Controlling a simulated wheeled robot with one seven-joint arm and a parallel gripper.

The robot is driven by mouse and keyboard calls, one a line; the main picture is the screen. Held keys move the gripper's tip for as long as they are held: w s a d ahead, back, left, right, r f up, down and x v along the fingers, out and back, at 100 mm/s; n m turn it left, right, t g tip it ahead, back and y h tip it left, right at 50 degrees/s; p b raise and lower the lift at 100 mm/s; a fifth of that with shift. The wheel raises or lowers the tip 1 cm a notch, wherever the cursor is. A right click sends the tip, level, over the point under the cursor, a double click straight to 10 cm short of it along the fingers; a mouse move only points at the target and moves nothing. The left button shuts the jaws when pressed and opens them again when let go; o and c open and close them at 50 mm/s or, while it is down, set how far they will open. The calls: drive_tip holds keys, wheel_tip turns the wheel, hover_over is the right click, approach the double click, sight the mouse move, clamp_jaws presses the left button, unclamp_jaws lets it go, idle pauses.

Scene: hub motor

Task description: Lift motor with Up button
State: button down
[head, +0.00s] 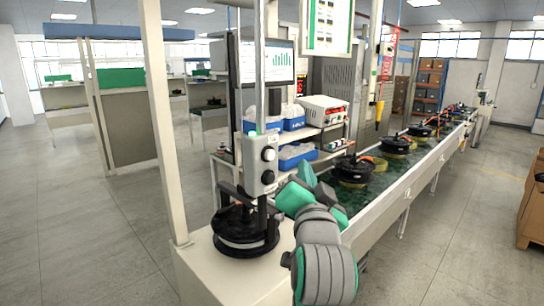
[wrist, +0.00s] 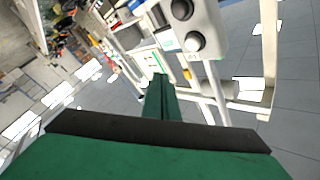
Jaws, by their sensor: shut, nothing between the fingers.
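I cannot read which is Up. My gripper (wrist: 160,80) is shut and empty, its green fingers together just beside the box, apparently apart from the buttons.
A long conveyor (head: 395,175) with several motors runs away to the right. Shelves with blue bins (head: 295,153) and a monitor (head: 266,63) stand behind. A white post (head: 158,110) stands left of the box. Floor at left is clear.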

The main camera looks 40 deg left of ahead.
sight(270, 155)
drive_tip(key=a, duration=0.7)
drive_tip(key=shift+w, duration=0.25)
drive_tip(key=shift+a, duration=0.1)
idle(1.8)
drive_tip(key=shift+a, duration=0.25)
drive_tip(key=shift+a, duration=0.6)
idle(2.2)
drive_tip(key=shift+d, duration=0.1)
idle(1.7)
drive_tip(key=shift+d, duration=0.9)
